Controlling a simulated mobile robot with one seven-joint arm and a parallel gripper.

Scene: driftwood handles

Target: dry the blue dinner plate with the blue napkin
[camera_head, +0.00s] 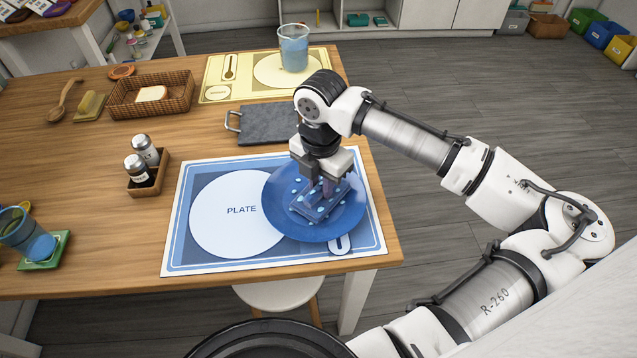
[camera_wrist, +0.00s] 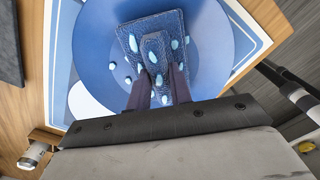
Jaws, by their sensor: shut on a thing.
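The blue dinner plate (camera_head: 280,212) lies on the right part of the blue placemat (camera_head: 176,255), partly over the white circle marked PLATE. The folded blue napkin with pale spots (camera_head: 309,206) is on the plate's middle. My gripper (camera_head: 330,192) is above the plate, its fingers shut on the napkin. In the wrist view the fingers (camera_wrist: 158,85) pinch a raised fold of the napkin (camera_wrist: 130,38), and the plate (camera_wrist: 95,50) spreads out beneath it. I cannot tell how firmly the napkin presses on the plate.
A dark slate board (camera_head: 265,127) with a handle lies behind the placemat. A wooden caddy with two shakers (camera_head: 147,175) stands to its left. A glass beaker (camera_head: 294,48) stands on the yellow placemat (camera_head: 215,78). A basket (camera_head: 120,102) sits at the back left. The table's right edge is close to the plate.

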